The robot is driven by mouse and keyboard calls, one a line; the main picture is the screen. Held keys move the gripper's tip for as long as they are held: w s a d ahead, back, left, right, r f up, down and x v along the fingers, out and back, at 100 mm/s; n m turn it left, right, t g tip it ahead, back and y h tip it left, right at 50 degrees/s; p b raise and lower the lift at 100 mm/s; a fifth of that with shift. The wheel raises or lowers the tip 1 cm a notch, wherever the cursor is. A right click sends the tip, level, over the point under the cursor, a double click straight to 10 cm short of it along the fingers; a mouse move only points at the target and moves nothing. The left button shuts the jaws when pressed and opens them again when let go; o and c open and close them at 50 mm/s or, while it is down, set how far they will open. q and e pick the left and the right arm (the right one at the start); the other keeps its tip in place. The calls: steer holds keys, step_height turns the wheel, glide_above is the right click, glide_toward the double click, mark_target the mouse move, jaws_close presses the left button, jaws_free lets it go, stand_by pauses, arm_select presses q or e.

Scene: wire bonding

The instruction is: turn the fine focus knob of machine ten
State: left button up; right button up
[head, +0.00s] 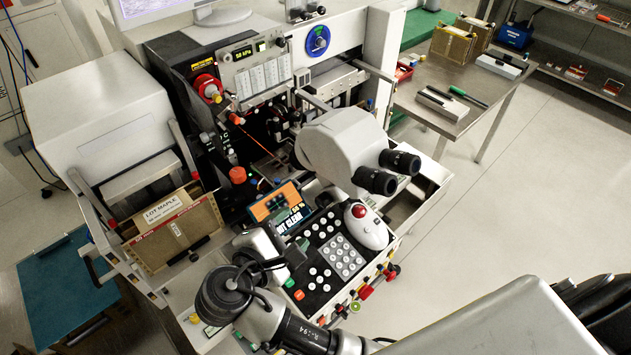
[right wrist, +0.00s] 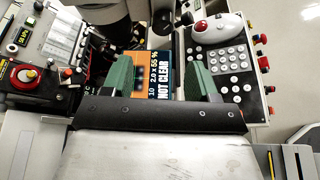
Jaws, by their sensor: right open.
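Machine ten's screen (head: 280,208) is lit blue and orange and reads NOT CLEAR; it also shows in the right wrist view (right wrist: 160,75) with a 10 on it. The microscope (head: 345,150), with two black eyepieces, stands behind the keypad. I cannot single out the fine focus knob. My right gripper (head: 289,246) is over the front of the machine, just below the screen. In the right wrist view its green fingers (right wrist: 159,76) are apart, with the screen beyond the gap and nothing held. My left gripper is not in view.
A keypad (head: 340,258) and a white trackball unit (head: 365,227) with a red ball lie right of my right gripper. Coloured knobs (head: 366,291) line the panel's front edge. A labelled lot box (head: 175,228) sits to the left. Open floor lies to the right.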

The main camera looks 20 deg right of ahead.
mark_target(320, 205)
steer(key=p+x, duration=0.1)
steer(key=x, duration=0.3)
steer(key=p+x, duration=0.1)
steer(key=x, duration=0.1)
steer(key=shift+s+d+r+p, duration=0.15)
steer(key=shift+d+p, duration=0.2)
steer(key=shift+d, duration=0.35)
steer(key=shift+p+x, duration=0.3)
steer(key=shift+x, duration=0.85)
steer(key=shift+c, duration=1.6)
steer(key=c, duration=0.6)
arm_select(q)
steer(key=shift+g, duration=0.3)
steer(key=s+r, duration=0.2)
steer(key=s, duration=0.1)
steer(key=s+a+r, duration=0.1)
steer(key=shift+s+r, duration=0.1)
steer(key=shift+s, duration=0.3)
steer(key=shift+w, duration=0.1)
